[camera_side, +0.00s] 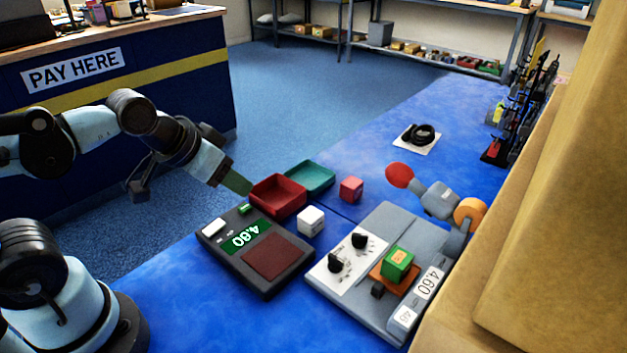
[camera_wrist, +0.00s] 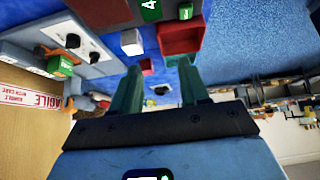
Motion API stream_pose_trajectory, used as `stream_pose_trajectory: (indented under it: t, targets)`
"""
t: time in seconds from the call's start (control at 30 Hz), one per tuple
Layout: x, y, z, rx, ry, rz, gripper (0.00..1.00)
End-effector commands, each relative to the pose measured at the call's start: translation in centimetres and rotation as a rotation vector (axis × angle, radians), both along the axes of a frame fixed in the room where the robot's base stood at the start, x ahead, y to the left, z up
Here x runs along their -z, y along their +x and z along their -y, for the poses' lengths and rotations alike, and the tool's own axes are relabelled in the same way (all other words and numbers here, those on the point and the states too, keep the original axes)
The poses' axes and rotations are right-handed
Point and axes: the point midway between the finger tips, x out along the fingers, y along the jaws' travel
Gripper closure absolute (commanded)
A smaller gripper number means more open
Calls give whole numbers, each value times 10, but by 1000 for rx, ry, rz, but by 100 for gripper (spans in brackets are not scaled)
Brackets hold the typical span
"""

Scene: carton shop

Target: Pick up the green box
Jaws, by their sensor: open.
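The green box (camera_side: 399,261) sits on a small orange-brown plate (camera_side: 378,272) on a grey panel device, right of centre in the side view. Its top bears a yellowish label. In the wrist view the green box (camera_wrist: 60,66) shows at the upper left, beside the panel's black knobs. My gripper (camera_side: 238,184) is in the air by the left side of the red tray, well to the left of the box. In the wrist view its two green fingers (camera_wrist: 159,71) are apart with nothing held between them.
A red tray (camera_side: 278,196), a teal tray (camera_side: 311,177), a white cube (camera_side: 311,220) and a red cube (camera_side: 351,188) lie between my gripper and the panel (camera_side: 385,222). A dark scale (camera_side: 237,262) stands in front. Large cartons (camera_side: 560,250) border the right.

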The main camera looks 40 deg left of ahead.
Motion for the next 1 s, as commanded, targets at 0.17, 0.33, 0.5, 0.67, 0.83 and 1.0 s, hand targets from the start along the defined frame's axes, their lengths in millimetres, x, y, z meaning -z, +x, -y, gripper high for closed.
stream_pose_trajectory:
  t: [0.17,0.33,0.5,0.67,0.83,1.0]
  targets:
    - [0,0,0,0,0,0,55]
    - [0,0,0,0,0,0,31]
    - [0,0,0,0,0,0,26]
    - [0,1,1,4,-1,-2,26]
    - [-1,10,11,88,-13,-42,26]
    - [-1,31,37,291,-51,-103,26]
